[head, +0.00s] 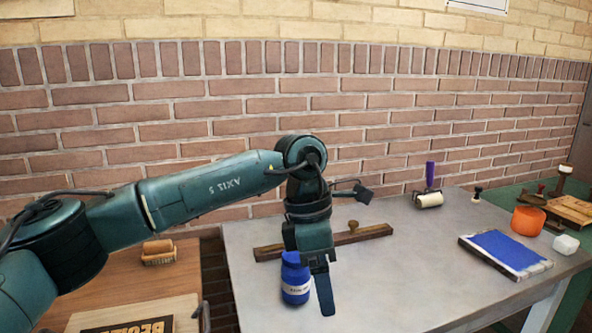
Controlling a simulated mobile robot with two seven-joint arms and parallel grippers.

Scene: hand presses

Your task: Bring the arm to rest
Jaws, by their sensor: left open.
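My left arm (215,190) reaches in from the left, bent at the wrist so that the hand points down over the grey table. My left gripper (322,285) is open. One dark finger shows clearly, just right of a blue jar (295,285) with a white label; the other finger is hard to make out. The jar stands upright on the table, its top right partly covered by the hand. I cannot tell whether the finger touches it. My right gripper is not in view.
A wooden bar (355,237) with a knob lies behind the hand. A roller with a purple handle (430,185), a blue inked slab (500,250) and an orange pot (528,220) are to the right. A brush (158,252) is on the wooden table at left. The grey table's middle is clear.

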